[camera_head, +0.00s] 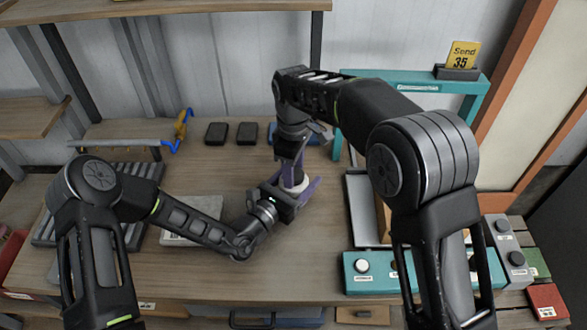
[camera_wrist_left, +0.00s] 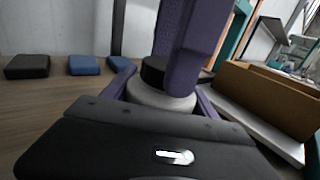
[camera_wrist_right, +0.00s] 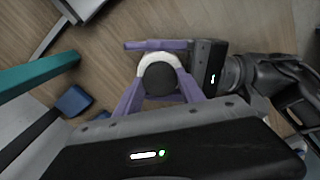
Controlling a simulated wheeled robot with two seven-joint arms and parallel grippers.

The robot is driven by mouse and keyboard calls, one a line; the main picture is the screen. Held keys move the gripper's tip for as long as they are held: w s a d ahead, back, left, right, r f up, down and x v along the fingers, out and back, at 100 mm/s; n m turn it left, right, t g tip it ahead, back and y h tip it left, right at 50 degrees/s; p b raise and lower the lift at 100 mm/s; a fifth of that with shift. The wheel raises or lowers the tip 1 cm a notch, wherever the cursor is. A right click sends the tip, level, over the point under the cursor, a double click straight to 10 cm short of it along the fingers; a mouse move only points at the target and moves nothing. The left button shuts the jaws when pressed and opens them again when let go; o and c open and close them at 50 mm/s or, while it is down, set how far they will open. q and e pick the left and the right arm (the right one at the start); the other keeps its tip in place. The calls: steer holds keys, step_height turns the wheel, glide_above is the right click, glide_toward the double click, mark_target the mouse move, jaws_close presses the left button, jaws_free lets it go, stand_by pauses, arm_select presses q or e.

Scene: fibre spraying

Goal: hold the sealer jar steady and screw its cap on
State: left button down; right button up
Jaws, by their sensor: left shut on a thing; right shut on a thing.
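The sealer jar, pale with a rounded shoulder, stands on the table in the left wrist view (camera_wrist_left: 160,98) and is mostly hidden by fingers in the head view. Its black cap (camera_wrist_left: 154,72) sits on top of the jar; it also shows from above in the right wrist view (camera_wrist_right: 159,79). My left gripper (camera_head: 302,194) is shut on the jar, its purple fingers at the jar's sides. My right gripper (camera_head: 292,172) comes down from above, shut on the cap. I cannot tell how far the cap is threaded.
Dark blocks (camera_head: 231,133) and a blue one lie at the table's back. A grey panel (camera_head: 192,215) lies left of the jar, with a ribbed rack (camera_head: 140,170) beyond. A tray (camera_head: 362,207) and a teal button box (camera_head: 362,266) stand to the right.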

jaws_close()
steer(key=m, duration=0.4)
steer(key=shift+m, duration=0.4)
steer(key=m, duration=0.3)
steer(key=shift+m, duration=0.3)
steer(key=o, duration=1.1)
jaws_free()
step_height(320, 180, up, 8)
steer(key=shift+f, duration=0.25)
arm_select(q)
steer(key=shift+c, duration=0.8)
jaws_free()
